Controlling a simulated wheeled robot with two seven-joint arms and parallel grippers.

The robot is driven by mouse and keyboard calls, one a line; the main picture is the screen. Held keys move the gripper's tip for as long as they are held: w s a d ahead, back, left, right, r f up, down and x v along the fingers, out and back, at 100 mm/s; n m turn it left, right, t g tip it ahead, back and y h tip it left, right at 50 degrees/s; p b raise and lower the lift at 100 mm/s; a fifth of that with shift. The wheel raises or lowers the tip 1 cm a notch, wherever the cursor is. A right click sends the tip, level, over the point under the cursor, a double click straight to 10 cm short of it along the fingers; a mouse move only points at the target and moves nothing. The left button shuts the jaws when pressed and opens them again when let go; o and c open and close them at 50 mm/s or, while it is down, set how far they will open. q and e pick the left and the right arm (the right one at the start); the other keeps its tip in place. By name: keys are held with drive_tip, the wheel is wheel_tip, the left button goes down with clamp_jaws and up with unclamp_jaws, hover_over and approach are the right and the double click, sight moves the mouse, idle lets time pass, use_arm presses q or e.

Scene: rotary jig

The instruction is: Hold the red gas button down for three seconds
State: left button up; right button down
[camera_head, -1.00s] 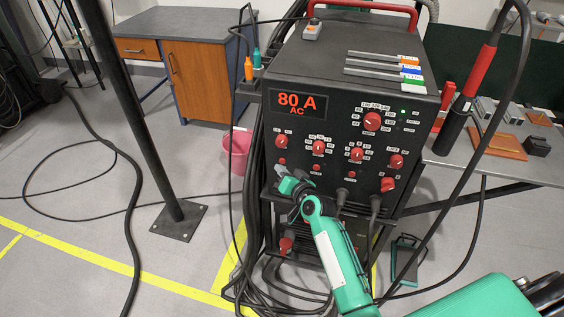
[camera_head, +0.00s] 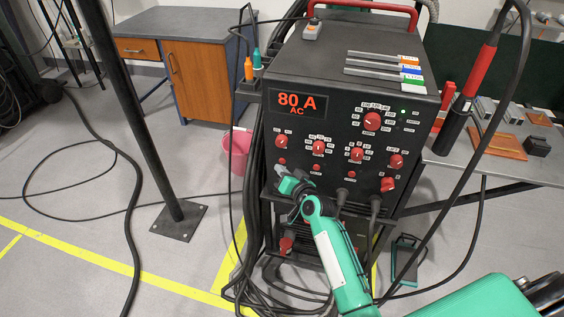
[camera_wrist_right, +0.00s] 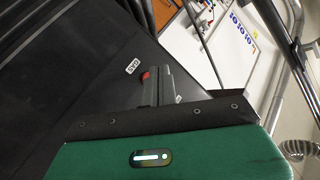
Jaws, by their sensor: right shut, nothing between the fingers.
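The welding machine (camera_head: 335,125) has a black front panel with an "80 A AC" display. A small red button (camera_head: 282,161) sits at the panel's lower left, just above my right gripper (camera_head: 279,170). In the right wrist view the red button (camera_wrist_right: 145,75) shows beside a small white label that seems to read GAS, upside down. My right gripper (camera_wrist_right: 155,84) is shut and empty, its tips right at the button and partly covering it. I cannot tell whether the button is pressed in. My left gripper is not in view.
More red buttons and knobs (camera_head: 318,147) fill the panel close by. Cables (camera_head: 374,205) plug in below, right of my gripper. A black post (camera_head: 150,130) and a pink bin (camera_head: 236,152) stand to the left. A side table (camera_head: 455,160) stands at right.

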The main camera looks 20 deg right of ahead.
drive_tip(key=shift+w+d, duration=0.25)
drive_tip(key=shift+w, duration=0.1)
drive_tip(key=shift+w+d, duration=0.2)
drive_tip(key=shift+w, duration=0.1)
idle(0.7)
drive_tip(key=shift+s, duration=0.1)
idle(3.0)
drive_tip(key=shift+s+a+p, duration=0.4)
drive_tip(key=shift+s+a, duration=0.05)
drive_tip(key=shift+s, duration=0.15)
drive_tip(key=s+a+p, duration=0.1)
drive_tip(key=s, duration=0.1)
drive_tip(key=s+a+p, duration=0.1)
drive_tip(key=s, duration=0.1)
drive_tip(key=shift+a+p, duration=0.3)
drive_tip(key=shift+a, duration=0.1)
